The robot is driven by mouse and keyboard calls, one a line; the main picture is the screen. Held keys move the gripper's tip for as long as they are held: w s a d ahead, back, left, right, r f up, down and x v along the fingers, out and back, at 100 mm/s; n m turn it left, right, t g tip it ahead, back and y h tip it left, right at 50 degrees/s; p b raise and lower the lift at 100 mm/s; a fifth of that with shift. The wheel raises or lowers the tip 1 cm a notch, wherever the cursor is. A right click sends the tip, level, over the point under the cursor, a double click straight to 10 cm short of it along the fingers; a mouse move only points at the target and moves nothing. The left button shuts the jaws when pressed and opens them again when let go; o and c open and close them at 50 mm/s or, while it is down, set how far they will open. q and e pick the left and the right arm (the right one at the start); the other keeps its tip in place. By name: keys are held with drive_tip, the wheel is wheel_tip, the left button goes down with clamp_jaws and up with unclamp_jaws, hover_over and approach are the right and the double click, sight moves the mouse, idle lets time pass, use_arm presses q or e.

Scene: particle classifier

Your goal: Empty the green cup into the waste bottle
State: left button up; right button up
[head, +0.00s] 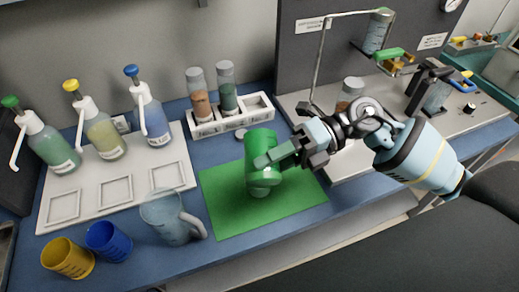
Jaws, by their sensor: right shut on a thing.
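The green cup (261,146) is above the green mat (224,204) near the middle of the table. My right gripper (270,158) comes in from the right and is shut on the cup's side. A pale, shiny rounded shape (263,180) shows just under the cup; I cannot tell whether it is part of the cup or a separate vessel. No vessel is clearly marked as the waste bottle. A clear jug with a handle (166,216) stands left of the mat. My left gripper is not in view.
Three pump bottles, green (50,146), yellow (100,134) and blue (150,118), stand on a white tray (87,190). A yellow cup (68,258) and a blue cup (108,241) are at front left. A white rack (232,122) holds two jars. The mat's right part is clear.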

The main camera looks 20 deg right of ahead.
sight(271, 146)
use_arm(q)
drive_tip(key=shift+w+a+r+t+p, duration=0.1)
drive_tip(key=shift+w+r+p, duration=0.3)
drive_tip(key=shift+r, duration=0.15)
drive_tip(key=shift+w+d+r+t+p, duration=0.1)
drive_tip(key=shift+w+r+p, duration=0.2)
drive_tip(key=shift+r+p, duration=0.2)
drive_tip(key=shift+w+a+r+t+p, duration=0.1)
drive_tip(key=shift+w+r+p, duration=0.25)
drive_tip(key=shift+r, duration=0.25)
use_arm(e)
drive_tip(key=shift+w+d+r+m+g+y, duration=0.1)
drive_tip(key=shift+w+r+m+g+y, duration=0.3)
drive_tip(key=shift+r+m, duration=0.55)
drive_tip(key=shift+w+d+r+m+g+y, duration=0.1)
drive_tip(key=shift+w+r+m+g+y, duration=0.35)
drive_tip(key=shift+m, duration=0.8)
idle(4.1)
